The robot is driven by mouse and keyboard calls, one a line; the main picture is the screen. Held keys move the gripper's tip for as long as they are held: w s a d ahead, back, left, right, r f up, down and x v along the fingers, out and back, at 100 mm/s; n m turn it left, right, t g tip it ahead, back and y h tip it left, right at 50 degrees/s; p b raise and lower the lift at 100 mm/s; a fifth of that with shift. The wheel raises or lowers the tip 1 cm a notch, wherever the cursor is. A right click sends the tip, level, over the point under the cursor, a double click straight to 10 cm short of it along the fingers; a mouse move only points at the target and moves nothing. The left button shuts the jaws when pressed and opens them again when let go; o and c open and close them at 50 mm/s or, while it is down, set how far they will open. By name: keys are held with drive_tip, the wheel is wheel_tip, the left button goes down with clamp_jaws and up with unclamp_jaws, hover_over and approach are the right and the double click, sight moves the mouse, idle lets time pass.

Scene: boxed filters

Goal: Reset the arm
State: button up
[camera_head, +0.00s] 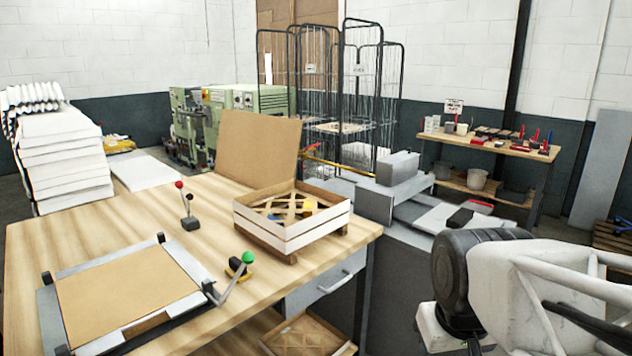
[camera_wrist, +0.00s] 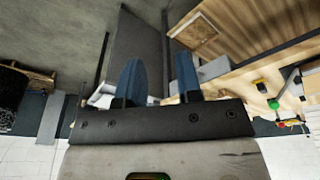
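My arm (camera_head: 535,285) is at the lower right of the head view, beside the table and in front of the grey bench. Its gripper end is not clearly visible there. In the wrist view my gripper (camera_wrist: 160,78) shows two blue fingers standing apart, with nothing between them that I can see held. The gripper is open and empty. The wooden table with its drawer shows beyond the fingers, at the upper right of the wrist view, and stands apart from them.
The wooden table (camera_head: 150,208) holds a white slatted crate (camera_head: 290,232), a framed board fixture (camera_head: 125,290), a green-knobbed lever (camera_head: 246,262) and a red-knobbed lever (camera_head: 188,208). A grey bench (camera_head: 425,250) with equipment stands between table and arm. A tool table (camera_head: 495,147) is behind.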

drive_tip(key=shift+s+d+f+m, duration=0.1)
drive_tip(key=shift+s+f+m, duration=0.25)
drive_tip(key=shift+s, duration=0.25)
drive_tip(key=shift+s+d+f+m, duration=0.1)
drive_tip(key=shift+s+f+m, duration=0.15)
drive_tip(key=shift+s+f, duration=0.25)
drive_tip(key=shift+s+r, duration=0.1)
idle(0.4)
